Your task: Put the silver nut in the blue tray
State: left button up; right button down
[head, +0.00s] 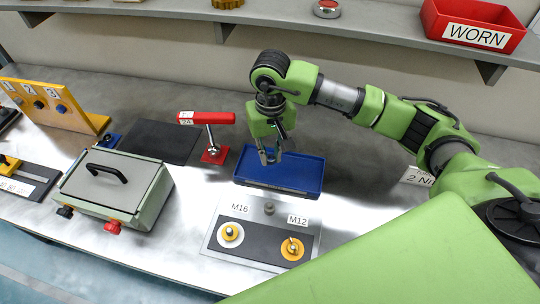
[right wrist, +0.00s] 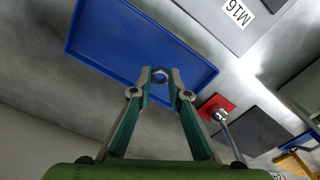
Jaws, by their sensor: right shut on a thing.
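The blue tray (head: 308,174) lies flat on the metal bench near the middle of the head view. It also shows large in the right wrist view (right wrist: 115,40). My right gripper (head: 270,159) points down over the tray's left part. In the right wrist view its fingertips (right wrist: 160,74) are shut on the silver nut (right wrist: 160,77), a small grey ring with blue showing through its hole. The nut is hard to make out in the head view. How high it is above the tray floor I cannot tell. My left gripper is not in view.
A plate (head: 212,247) with M16 and M12 labels stands in front of the tray. A red-handled lever (head: 206,118) stands left of it, and a grey-green box (head: 152,200) farther left. A shelf (head: 380,22) with a red WORN bin (head: 470,22) runs behind.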

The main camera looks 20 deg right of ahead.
aim_at(270, 168)
jog(key=shift+w+d+f, duration=0.1)
jog(key=shift+w+f, duration=0.3)
jog(key=shift+f, duration=0.05)
notch_tip(270, 168, down, 3)
jog(key=shift+w+r+p, duration=0.1)
jog(key=shift+w+p, duration=0.05)
jog(key=shift+p, duration=0.9)
jog(key=shift+f, duration=0.3)
jog(key=shift+f, duration=0.2)
jog(key=c, duration=1.9)
grip_release()
jog(key=shift+r, duration=0.1)
